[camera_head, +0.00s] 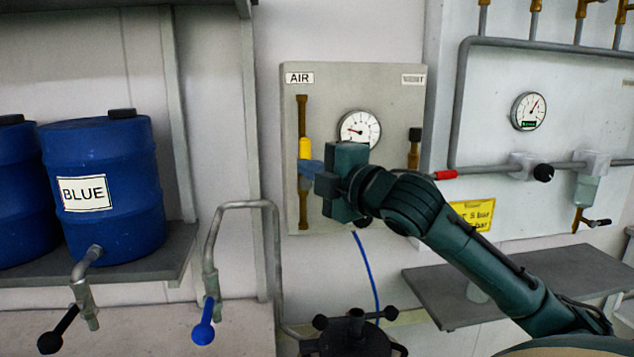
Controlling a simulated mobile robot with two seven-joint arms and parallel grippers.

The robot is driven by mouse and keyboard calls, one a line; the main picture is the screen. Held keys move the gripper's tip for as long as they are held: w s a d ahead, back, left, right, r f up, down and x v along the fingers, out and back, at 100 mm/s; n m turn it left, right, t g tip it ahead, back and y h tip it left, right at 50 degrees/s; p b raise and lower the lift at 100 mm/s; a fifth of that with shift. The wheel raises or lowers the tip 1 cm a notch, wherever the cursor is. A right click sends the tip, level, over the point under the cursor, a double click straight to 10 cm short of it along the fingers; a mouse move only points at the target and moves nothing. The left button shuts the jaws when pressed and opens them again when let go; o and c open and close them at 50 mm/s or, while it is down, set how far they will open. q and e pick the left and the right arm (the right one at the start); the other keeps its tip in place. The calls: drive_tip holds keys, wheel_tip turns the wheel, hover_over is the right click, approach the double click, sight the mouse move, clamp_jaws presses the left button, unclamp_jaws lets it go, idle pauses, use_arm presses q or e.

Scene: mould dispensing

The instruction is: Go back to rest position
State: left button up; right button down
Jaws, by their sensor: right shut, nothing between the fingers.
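My right gripper (326,185) is in front of the grey panel (330,85) marked AIR, at the end of my dark green arm that comes in from the lower right. It is shut and empty, its fingers pointing left beside the brass air pipe (302,115). A yellow part (304,148) sits on that pipe just above the fingers, and a blue piece (308,168) lies right by them. I cannot tell whether the fingers touch the blue piece. The gripper and wrist hide part of the panel. My left gripper is not in view.
Blue drums (135,170) stand on a shelf (150,262) at left, with taps below. A bent pipe with a blue-handled valve (203,332) stands right of them. A dark lidded vessel (355,335) is at bottom centre. A grey shelf (440,300) lies beneath my arm.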

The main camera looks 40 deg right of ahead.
drive_tip(key=shift+s, duration=0.9)
